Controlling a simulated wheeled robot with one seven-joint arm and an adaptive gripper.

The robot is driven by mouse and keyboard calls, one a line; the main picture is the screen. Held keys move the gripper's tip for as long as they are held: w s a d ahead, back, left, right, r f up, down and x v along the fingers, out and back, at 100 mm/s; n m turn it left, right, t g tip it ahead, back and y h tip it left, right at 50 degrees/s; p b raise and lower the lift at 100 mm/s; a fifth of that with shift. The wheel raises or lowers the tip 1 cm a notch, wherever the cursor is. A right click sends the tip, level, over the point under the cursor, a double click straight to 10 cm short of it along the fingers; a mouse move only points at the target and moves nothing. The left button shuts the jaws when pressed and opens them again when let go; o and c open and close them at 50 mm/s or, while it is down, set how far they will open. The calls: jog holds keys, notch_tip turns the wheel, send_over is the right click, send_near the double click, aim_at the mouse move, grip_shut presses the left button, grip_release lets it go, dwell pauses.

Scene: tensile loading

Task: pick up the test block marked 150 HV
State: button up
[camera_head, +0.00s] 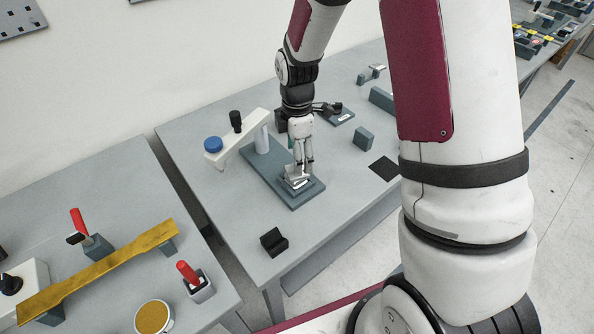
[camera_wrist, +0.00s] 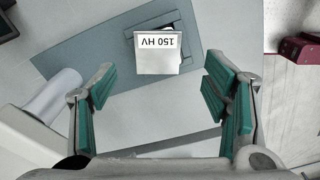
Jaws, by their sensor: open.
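The test block marked 150 HV (camera_wrist: 157,58) is a light grey block with a white label, upside down in the wrist view. It sits on the dark base of a bench tester (camera_wrist: 105,45), and in the head view the block (camera_head: 297,177) is partly hidden by my gripper. My gripper (camera_head: 303,168) points down just above the block. In the wrist view its two green-padded fingers (camera_wrist: 165,90) are spread wide, with the block between and beyond them. Nothing is held.
The tester's white arm (camera_head: 237,138) with a blue knob rises left of my gripper. A small grey block (camera_head: 363,137), a dark pad (camera_head: 385,168) and a black block (camera_head: 274,241) lie on the table. Clear tabletop lies right of the base.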

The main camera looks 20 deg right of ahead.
jog(key=shift+w+f+p, duration=0.1)
jog(key=shift+f+p, duration=0.3)
jog(key=shift+f, duration=1.95)
jog(key=shift+c, duration=0.3)
jog(key=c, duration=1.5)
jog(key=shift+r, duration=0.15)
